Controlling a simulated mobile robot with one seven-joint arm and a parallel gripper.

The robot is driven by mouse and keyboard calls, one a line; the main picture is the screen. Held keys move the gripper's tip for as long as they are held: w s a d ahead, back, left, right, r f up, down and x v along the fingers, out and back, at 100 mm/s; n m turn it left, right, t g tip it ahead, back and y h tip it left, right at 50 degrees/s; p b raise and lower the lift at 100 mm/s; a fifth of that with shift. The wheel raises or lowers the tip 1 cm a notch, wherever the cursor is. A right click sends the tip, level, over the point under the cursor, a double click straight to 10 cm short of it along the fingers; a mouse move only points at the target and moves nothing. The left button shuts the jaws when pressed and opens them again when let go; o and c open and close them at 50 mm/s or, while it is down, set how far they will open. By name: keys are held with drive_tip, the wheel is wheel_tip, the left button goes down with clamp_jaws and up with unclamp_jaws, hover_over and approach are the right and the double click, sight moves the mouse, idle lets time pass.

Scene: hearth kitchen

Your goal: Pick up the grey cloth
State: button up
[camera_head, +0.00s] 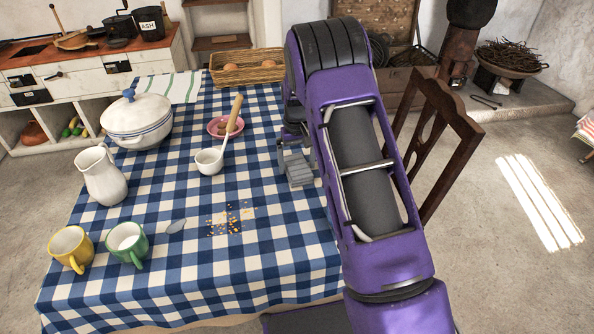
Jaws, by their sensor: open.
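My gripper (287,148) is open and points down at the table's right edge, just above and beside the grey shape. I cannot tell whether they touch.
The checked table (200,275) holds a white tureen (137,122), a jug (101,177), a yellow mug (71,248), a green mug (127,243), a ladle cup (209,162), a pink dish (216,127) and crumbs (230,219). A wooden chair (437,140) stands right of my arm.

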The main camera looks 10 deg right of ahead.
sight(296, 166)
drive_tip(key=shift+f, duration=0.2)
drive_tip(key=shift+c, duration=0.3)
drive_tip(key=c, duration=1.1)
drive_tip(key=shift+o, duration=0.2)
wheel_tip(296, 166, up, 10)
drive_tip(key=p, duration=0.1)
drive_tip(key=o, duration=0.8)
drive_tip(key=shift+c, duration=0.2)
drive_tip(key=c, duration=0.6)
drive_tip(key=shift+s+a, duration=0.1)
